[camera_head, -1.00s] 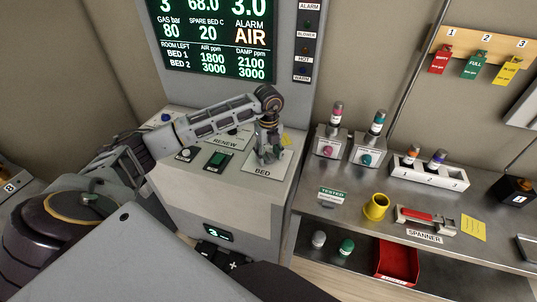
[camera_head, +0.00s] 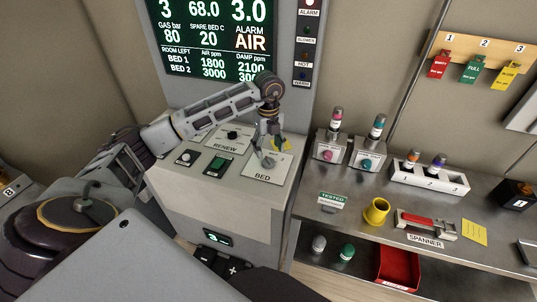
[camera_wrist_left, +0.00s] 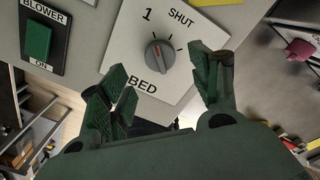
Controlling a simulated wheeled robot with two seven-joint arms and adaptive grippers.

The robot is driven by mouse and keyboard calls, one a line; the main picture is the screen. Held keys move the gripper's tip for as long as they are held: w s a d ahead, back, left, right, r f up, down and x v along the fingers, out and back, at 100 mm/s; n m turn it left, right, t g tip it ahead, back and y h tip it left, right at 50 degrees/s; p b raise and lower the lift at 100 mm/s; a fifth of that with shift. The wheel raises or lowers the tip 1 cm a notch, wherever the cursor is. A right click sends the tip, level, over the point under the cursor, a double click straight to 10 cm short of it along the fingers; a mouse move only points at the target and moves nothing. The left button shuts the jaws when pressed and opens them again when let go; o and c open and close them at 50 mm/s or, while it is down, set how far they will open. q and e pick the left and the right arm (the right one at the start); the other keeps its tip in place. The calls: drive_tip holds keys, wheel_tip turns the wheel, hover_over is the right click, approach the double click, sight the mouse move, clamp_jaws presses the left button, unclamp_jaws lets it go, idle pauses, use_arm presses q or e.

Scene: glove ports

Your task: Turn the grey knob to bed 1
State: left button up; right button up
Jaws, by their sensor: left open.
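The grey knob (camera_wrist_left: 158,53) sits on the white BED plate (camera_wrist_left: 118,62) in the left wrist view. A small red mark shows on its upper edge, towards the "1" and SHUT labels; the exact tick it meets is hard to tell. The knob (camera_head: 268,162) also shows in the head view, on the plate (camera_head: 262,175) on the sloped console. My left gripper (camera_wrist_left: 163,78) is open, its green-padded fingers spread either side of and just short of the knob, apparently not touching it. In the head view this gripper (camera_head: 267,143) hangs over the knob. My right gripper is not in view.
The green BLOWER switch (camera_wrist_left: 38,40) lies left of the plate; the RENEW panel (camera_head: 230,136) is beside it. A yellow label (camera_head: 281,144) is behind the gripper. The screen (camera_head: 208,40) stands above. A bench (camera_head: 345,222) with several items is at right.

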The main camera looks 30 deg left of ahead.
sight(268, 160)
use_arm(q)
wheel_tip(268, 160, up, 6)
idle(0.4)
drive_tip(key=shift+s, duration=0.1)
idle(0.5)
